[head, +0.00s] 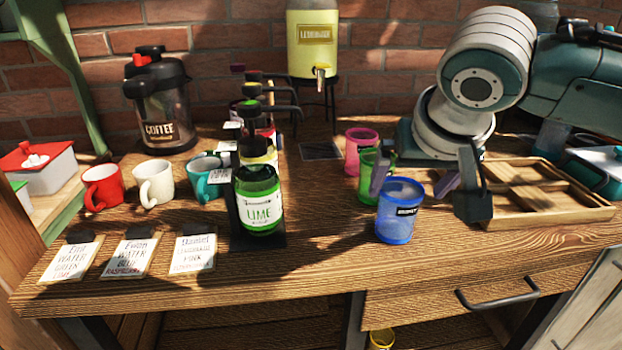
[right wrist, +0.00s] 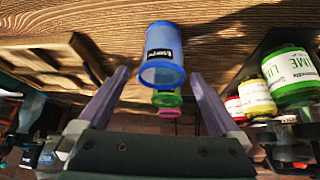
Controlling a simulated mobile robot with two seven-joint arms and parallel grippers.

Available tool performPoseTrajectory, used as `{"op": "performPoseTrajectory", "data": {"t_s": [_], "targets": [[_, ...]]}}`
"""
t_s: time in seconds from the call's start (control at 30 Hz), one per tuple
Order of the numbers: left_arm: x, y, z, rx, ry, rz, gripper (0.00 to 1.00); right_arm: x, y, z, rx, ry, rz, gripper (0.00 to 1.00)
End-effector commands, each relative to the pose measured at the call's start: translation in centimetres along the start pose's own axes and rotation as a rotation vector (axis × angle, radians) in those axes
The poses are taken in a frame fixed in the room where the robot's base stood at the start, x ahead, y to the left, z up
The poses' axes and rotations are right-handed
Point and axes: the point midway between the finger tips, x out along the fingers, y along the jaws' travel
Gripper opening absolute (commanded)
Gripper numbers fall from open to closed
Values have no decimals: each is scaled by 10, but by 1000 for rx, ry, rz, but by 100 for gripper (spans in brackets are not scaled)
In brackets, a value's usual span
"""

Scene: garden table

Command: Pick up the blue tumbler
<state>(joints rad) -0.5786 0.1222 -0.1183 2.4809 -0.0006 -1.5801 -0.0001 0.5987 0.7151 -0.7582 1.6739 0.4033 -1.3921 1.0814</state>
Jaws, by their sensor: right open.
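The blue tumbler (head: 397,212) stands upright near the table's front edge, with a dark label on its side. In the right wrist view the tumbler (right wrist: 164,50) lies in line with the gap between the fingers. My right gripper (head: 425,182) is open and empty, one finger on each side of the tumbler's line, seemingly just behind it. The right gripper (right wrist: 159,74) also shows open in the wrist view. Whether the fingertips reach beside the tumbler I cannot tell. My left gripper is not in view.
A green tumbler (head: 369,187) and a pink tumbler (head: 359,146) stand behind the blue one. A wooden tray (head: 545,216) lies to the right. A rack of syrup bottles with a lime bottle (head: 259,205) stands left. The table front between is clear.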

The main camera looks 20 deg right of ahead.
Motion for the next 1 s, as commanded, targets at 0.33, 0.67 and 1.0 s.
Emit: {"op": "performPoseTrajectory", "data": {"t_s": [0.33,0.67,1.0], "targets": [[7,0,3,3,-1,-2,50,39,-4,8,-1,-1,2,100],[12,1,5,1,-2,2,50,63,-4,9,-3,1,0,100],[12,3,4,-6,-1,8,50,62,-4,9,-3,1,0,79]]}}
